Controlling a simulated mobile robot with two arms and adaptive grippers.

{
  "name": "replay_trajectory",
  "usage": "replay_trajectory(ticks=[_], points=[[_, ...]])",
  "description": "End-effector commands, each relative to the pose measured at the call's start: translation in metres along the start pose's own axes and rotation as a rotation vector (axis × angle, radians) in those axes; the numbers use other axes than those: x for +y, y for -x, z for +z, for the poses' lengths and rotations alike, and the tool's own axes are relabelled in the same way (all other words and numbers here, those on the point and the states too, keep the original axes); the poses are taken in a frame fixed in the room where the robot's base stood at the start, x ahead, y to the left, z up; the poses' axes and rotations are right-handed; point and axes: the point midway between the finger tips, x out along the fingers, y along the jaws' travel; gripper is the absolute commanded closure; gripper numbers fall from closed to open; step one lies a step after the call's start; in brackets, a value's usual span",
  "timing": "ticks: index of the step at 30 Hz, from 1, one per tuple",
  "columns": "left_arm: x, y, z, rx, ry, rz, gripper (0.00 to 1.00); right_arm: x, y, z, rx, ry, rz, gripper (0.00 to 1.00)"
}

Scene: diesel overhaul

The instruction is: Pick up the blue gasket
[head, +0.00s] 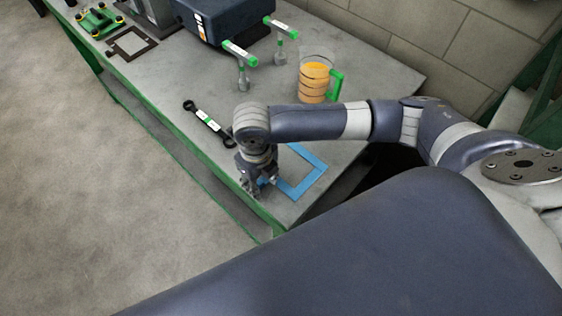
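The blue gasket (307,184) is a flat, thin rectangular frame lying on the grey workbench (345,160) near its front corner. My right gripper (254,188) points down at the gasket's left end, close to the bench edge. The gripper and wrist hide that end of the gasket. The fingers are small and dark here, and I cannot tell whether they are open or shut, or whether they touch the gasket. My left gripper is not in view.
A black wrench with a green-and-white label (208,123) lies left of my wrist. A jug of orange liquid with a green handle (314,82), two green-handled tools (240,56) and a dark blue box (222,18) stand behind. A dark gasket frame (131,43) lies far left.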

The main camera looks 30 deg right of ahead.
Motion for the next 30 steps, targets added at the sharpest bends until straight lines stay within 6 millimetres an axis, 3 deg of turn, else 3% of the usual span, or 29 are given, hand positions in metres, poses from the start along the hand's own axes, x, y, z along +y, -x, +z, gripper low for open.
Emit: replay_trajectory(ticks=[2,3,8,14,22,30], points=[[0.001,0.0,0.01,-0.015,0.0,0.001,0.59,0.0,0.0,0.0,0.0,0.0,0.0,0.62],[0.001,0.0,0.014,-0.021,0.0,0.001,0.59,0.0,0.0,0.0,0.0,0.0,0.0,0.66],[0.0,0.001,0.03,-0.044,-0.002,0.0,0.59,0.0,0.0,0.0,0.0,0.0,0.0,1.0],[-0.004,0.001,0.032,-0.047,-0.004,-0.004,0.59,0.0,0.001,0.0,0.0,0.0,-0.001,1.0],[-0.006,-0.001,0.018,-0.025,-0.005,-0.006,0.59,-0.001,0.004,0.001,-0.002,-0.001,-0.001,1.0],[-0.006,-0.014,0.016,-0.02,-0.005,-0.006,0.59,-0.001,0.033,0.002,-0.007,0.001,-0.001,1.0]])
